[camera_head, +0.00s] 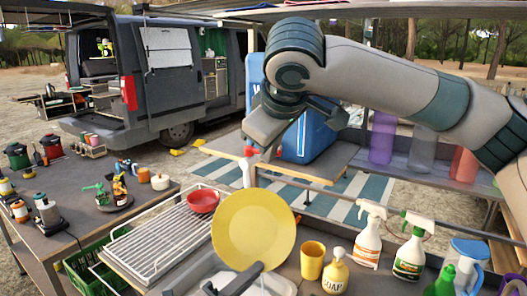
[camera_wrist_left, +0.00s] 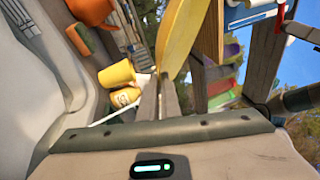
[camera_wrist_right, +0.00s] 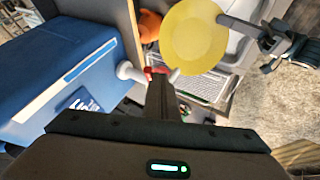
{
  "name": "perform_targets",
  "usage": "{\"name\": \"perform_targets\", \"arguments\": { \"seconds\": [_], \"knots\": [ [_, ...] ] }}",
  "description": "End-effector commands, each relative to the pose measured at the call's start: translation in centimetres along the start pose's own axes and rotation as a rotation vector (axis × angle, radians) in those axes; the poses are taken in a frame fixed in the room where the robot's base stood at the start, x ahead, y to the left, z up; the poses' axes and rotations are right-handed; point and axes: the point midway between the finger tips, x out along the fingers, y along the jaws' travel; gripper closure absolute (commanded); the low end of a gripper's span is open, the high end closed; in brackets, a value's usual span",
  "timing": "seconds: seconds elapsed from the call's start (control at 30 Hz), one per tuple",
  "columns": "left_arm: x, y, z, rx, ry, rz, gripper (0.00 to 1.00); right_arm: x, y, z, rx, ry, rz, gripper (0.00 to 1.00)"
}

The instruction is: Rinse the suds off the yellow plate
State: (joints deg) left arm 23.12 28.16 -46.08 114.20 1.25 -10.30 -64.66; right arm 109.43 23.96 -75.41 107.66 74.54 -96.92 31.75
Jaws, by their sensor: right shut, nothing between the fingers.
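The yellow plate (camera_head: 254,228) is tilted up above the white sink (camera_head: 276,284), its face towards my head camera; no suds can be made out on it. My left gripper (camera_head: 258,268) is shut on its lower rim. The left wrist view shows the plate (camera_wrist_left: 181,36) edge-on at the fingertips (camera_wrist_left: 168,88). My right gripper (camera_head: 258,150) is shut and empty, just above a white tap (camera_head: 246,172) with a red knob (camera_head: 249,151). In the right wrist view, its fingertips (camera_wrist_right: 162,82) are close beside the red part; contact cannot be told. I see no water stream.
A red bowl (camera_head: 203,201) stands on the wire drying rack (camera_head: 165,238). A yellow cup (camera_head: 312,260), a soap bottle (camera_head: 336,271) and spray bottles (camera_head: 368,235) stand right of the sink. A blue cooler (camera_head: 312,135) is behind my right gripper.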

Motion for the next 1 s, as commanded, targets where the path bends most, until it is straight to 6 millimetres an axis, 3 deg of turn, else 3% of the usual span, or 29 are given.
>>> {"name": "perform_targets", "arguments": {
  "seconds": [0.47,0.77,1.0],
  "knots": [
    [0.0,-0.1,0.0,0.001,0.0,-0.002,1.0,-0.1,-0.2,0.0,0.002,-0.002,0.002,1.0],
    [0.0,-0.1,0.0,0.001,0.0,-0.002,1.0,-1.1,-3.3,0.1,-0.003,0.0,0.0,1.0],
    [0.0,-0.1,0.0,0.001,0.0,-0.002,1.0,-5.2,-3.8,0.0,0.0,0.003,0.003,1.0]
  ]
}}
